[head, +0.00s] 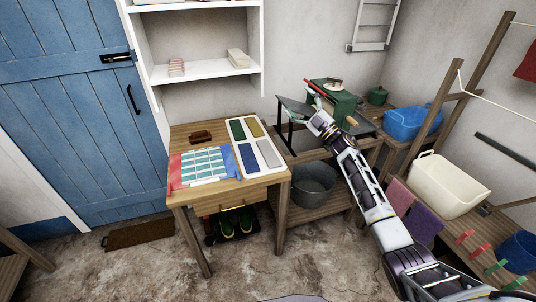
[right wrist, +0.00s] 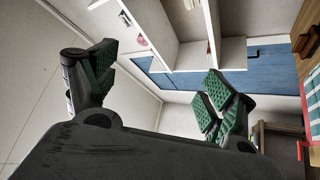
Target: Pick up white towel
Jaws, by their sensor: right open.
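A folded whitish cloth (head: 238,59), which looks like the white towel, lies on the right part of the lower white wall shelf (head: 205,72). A pink-striped folded cloth (head: 176,67) lies on the same shelf to its left. My right gripper (head: 313,116) is right of and below the shelf, apart from the cloth, near the green box on the bench. The right wrist view shows its green-padded fingers (right wrist: 155,90) spread wide with nothing between them. My left gripper is not in view.
A wooden table (head: 250,188) below the shelf holds a light tray (head: 256,148) of coloured pieces, a striped cloth and a brown brush (head: 201,136). A grey bucket (head: 314,183), blue basin (head: 410,123) and cream tub (head: 447,185) stand right.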

